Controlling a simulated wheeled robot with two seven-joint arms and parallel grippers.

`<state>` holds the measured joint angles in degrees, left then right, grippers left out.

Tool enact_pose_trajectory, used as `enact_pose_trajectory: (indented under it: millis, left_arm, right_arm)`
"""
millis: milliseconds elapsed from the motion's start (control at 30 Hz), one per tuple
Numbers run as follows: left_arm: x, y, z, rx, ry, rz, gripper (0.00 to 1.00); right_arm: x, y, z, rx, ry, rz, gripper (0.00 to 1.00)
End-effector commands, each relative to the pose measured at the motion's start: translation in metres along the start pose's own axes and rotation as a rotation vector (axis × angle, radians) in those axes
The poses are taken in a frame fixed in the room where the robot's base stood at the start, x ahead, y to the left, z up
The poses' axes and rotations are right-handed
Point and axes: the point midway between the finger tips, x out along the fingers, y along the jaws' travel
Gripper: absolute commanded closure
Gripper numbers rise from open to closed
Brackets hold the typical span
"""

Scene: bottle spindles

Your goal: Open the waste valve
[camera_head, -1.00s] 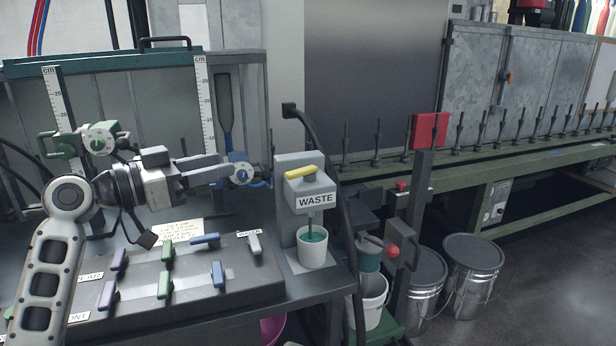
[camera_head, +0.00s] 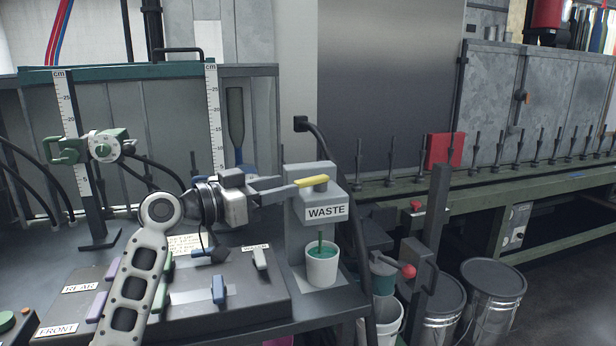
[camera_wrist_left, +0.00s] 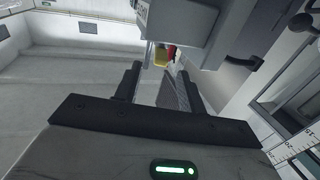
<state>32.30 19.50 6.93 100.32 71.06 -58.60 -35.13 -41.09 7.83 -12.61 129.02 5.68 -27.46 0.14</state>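The waste valve is a grey block with a "WASTE" label (camera_head: 326,211) and a yellow handle (camera_head: 312,181) on top, lying roughly level. A thin dark green line runs from below the label into a white cup (camera_head: 321,268) with green contents. My left gripper (camera_head: 290,187) is open, its fingers pointing right, with the tips by the left end of the yellow handle. In the left wrist view the yellow handle (camera_wrist_left: 161,56) shows ahead, between the lines of the open fingers; whether they touch it I cannot tell. My right gripper is not in view.
A dark panel with coloured levers, one blue (camera_head: 219,289), lies below my left arm. A black hose (camera_head: 335,165) runs just right of the valve. Green clamps (camera_head: 103,146) stand on the left. Lidded buckets (camera_head: 496,290) are on the floor at right.

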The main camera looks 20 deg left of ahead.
Motion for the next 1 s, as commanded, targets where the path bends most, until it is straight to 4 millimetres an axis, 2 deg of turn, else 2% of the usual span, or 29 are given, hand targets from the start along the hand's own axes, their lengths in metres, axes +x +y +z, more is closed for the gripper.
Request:
enact_pose_trajectory:
  millis: [100, 300, 500, 767, 867, 900, 933, 1000]
  left_arm:
    - [0.026, 0.001, -0.002, -0.003, 0.002, 0.002, 0.6]
    - [0.056, 0.0, -0.001, -0.002, 0.001, 0.001, 0.6]
    - [0.069, 0.0, 0.0, 0.0, -0.001, 0.0, 0.6]
    - [0.069, 0.0, 0.0, 0.001, -0.001, -0.001, 0.6]
    - [0.069, 0.0, 0.0, 0.0, -0.001, 0.0, 0.85]
    - [0.069, 0.0, 0.001, 0.0, -0.001, 0.0, 0.96]
    - [0.069, 0.0, 0.001, 0.0, -0.001, 0.0, 1.0]
    - [0.069, 0.0, 0.001, 0.0, -0.001, 0.0, 1.0]
  right_arm:
    - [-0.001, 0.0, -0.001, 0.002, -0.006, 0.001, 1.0]
    - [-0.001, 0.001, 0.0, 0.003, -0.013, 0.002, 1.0]
    - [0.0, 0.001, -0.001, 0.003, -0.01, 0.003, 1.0]
    - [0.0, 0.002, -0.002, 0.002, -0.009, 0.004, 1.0]
    - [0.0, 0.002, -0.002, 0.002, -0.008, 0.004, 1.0]
    - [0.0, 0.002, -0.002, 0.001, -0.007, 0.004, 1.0]
    - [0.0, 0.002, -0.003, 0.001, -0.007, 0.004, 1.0]
    - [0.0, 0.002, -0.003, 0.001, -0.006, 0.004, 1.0]
